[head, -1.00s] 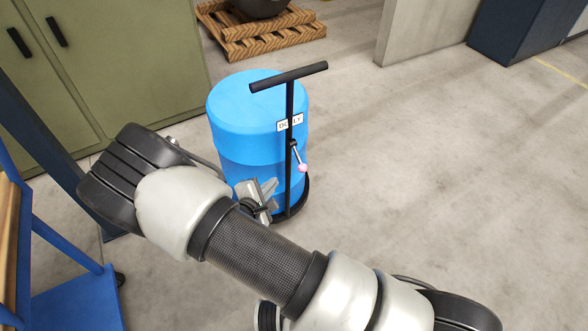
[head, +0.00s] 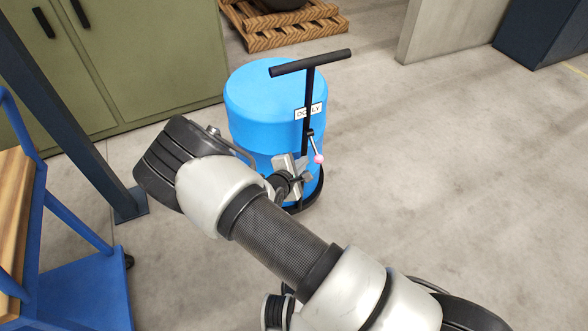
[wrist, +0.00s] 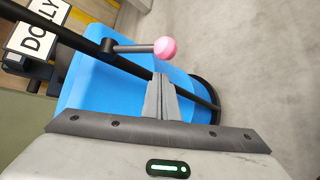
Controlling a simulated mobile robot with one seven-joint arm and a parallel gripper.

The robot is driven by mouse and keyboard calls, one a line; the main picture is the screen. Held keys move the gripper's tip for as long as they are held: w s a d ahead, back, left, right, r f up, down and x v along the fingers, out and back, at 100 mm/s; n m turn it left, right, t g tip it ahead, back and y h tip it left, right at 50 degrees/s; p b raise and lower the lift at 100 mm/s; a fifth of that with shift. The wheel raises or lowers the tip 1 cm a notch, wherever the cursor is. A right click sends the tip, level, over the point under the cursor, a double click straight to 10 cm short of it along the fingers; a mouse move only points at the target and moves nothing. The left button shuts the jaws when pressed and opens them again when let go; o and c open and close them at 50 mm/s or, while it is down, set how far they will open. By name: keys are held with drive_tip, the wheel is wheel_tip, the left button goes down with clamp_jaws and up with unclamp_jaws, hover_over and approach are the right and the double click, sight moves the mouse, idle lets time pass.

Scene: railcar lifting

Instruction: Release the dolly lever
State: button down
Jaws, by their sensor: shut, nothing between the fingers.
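The dolly lever is a short dark rod with a pink ball knob (head: 318,159), pivoted on the dolly's black upright handle (head: 309,95). In the head view it points down and slightly right from its pivot. In the wrist view the pink knob (wrist: 166,48) sits just beyond the fingertips, apart from them as far as I can tell. My gripper (wrist: 160,80) is shut and empty, its fingers together. In the head view my gripper (head: 302,172) is just left of and below the knob. A blue drum (head: 262,100) stands on the dolly behind the handle.
A DOLLY sign (head: 309,111) is fixed on the upright below the T-bar. A blue cart (head: 85,290) and a dark post (head: 75,110) stand at left. Green cabinets (head: 150,60) and a wooden pallet (head: 295,32) are behind. The floor at right is clear.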

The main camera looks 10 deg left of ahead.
drive_tip(key=shift+s+d+r, duration=0.4)
drive_tip(key=shift+d+r, duration=0.3)
drive_tip(key=shift+d, duration=0.15)
drive_tip(key=shift+r, duration=0.15)
